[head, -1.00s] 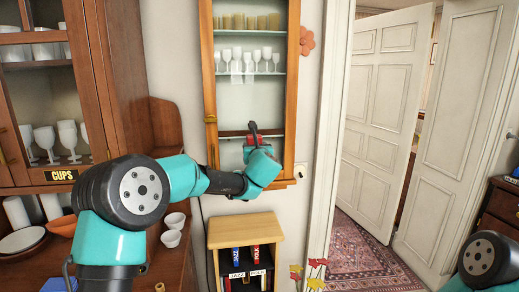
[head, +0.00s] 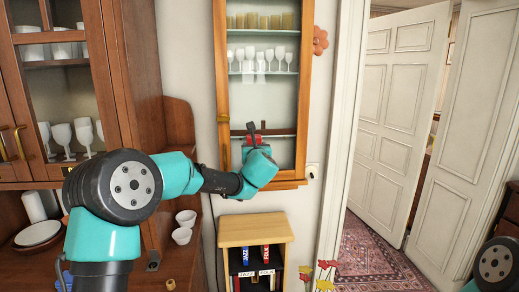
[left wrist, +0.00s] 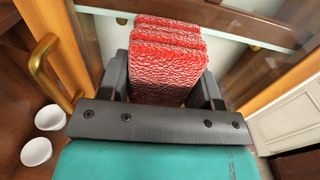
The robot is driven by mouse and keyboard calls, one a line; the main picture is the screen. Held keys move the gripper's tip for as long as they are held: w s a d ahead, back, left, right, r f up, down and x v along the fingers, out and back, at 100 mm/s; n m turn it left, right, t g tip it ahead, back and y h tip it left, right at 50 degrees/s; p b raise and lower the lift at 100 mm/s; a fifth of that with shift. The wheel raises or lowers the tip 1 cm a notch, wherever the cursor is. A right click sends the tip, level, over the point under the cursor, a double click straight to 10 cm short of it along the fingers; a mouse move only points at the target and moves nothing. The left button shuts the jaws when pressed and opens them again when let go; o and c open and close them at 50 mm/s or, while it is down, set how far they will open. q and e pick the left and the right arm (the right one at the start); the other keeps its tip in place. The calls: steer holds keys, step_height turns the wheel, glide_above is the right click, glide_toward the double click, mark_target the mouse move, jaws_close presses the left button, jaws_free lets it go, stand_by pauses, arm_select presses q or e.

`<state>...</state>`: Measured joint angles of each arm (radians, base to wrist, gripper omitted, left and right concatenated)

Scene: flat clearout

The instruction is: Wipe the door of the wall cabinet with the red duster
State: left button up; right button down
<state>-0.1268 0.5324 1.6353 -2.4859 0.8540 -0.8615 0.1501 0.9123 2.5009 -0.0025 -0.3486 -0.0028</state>
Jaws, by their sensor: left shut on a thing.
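The wall cabinet (head: 305,70) hangs on the back wall in the head view. Its door has a wooden frame and a glass pane (head: 262,98), with glasses showing behind it and a brass handle (head: 222,118) on its left side. My left gripper (head: 254,146) is at the lower part of the door, shut on the red duster (head: 248,140). In the left wrist view the duster (left wrist: 168,62) shows as thick red ribbed pads between the fingers, close to the pane. I cannot tell whether it touches. My right gripper is out of view.
A brown cupboard (head: 120,80) with glass doors stands at the left. White bowls (head: 184,227) stand on its counter. A small wooden shelf unit (head: 255,228) stands below the wall cabinet. An open white door (head: 395,110) is at the right.

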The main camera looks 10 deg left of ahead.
arm_select(q)
steer(key=shift+s, duration=0.15)
steer(key=shift+v, duration=2.9)
steer(key=shift+v, duration=1.5)
